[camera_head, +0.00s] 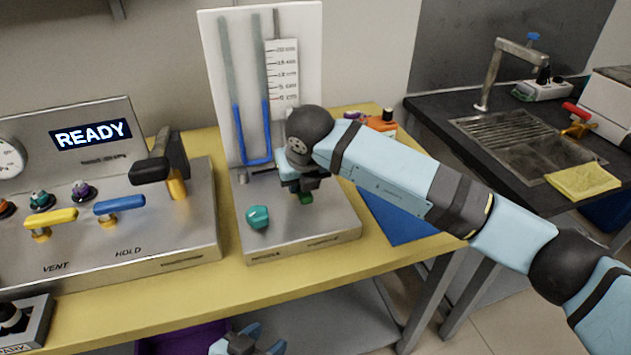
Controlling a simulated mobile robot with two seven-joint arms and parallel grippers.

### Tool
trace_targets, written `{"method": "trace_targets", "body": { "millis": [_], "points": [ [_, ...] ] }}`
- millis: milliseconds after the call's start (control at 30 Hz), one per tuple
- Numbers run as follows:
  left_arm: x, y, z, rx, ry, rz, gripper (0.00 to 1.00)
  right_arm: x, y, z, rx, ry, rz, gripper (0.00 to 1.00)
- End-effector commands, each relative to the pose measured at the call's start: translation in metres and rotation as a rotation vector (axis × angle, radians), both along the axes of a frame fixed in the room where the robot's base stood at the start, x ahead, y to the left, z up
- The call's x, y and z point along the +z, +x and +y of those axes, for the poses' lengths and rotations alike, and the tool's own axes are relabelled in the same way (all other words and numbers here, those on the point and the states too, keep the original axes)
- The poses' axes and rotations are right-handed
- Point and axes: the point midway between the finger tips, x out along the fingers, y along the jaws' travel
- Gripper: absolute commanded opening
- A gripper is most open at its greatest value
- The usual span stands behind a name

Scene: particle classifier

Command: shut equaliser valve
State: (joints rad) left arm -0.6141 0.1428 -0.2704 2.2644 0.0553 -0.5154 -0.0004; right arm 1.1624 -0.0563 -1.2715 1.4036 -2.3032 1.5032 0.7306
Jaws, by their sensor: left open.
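A white manometer board with a blue-filled U-tube (236,110) stands on a grey metal base (280,235). A teal knob (258,216) sits on the base's front left. A green part (306,198), mostly hidden, shows under my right gripper (304,188). That gripper points down at it, close to or touching it; its fingers are too hidden to read. I cannot tell which of the two is the equaliser valve. My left gripper (248,338) is at the bottom edge, below the table front, open, far from the knobs.
The panel on the left (110,260) carries a READY display (90,134), a yellow VENT lever (50,217), a blue HOLD lever (119,205) and a black-handled lever (150,171). A blue mat (400,222) lies right of the base. A sink (525,150) stands at right.

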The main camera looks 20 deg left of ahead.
Motion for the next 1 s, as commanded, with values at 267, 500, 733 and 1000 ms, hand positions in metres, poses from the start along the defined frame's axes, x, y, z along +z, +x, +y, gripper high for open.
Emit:
{"method": "trace_targets", "body": {
  "millis": [267, 500, 733, 1000],
  "points": [
    [-0.0011, -0.0001, -0.0005, -0.001, -0.002, -0.001, 0.51, 0.0013, -0.001, 0.0059, -0.03, 0.002, -0.002, 0.0],
    [-0.0008, -0.0001, -0.0008, -0.002, -0.003, -0.002, 0.51, 0.0014, -0.0011, 0.0059, -0.031, 0.002, -0.002, 0.0],
    [-0.0005, 0.0003, -0.0008, -0.002, -0.003, -0.005, 0.51, 0.0011, -0.0012, 0.0058, -0.03, 0.002, -0.001, 0.53],
    [-0.0002, 0.0005, -0.0008, -0.002, -0.003, -0.005, 0.51, 0.0016, -0.0018, 0.0055, -0.029, 0.001, -0.001, 0.53]
  ]
}}
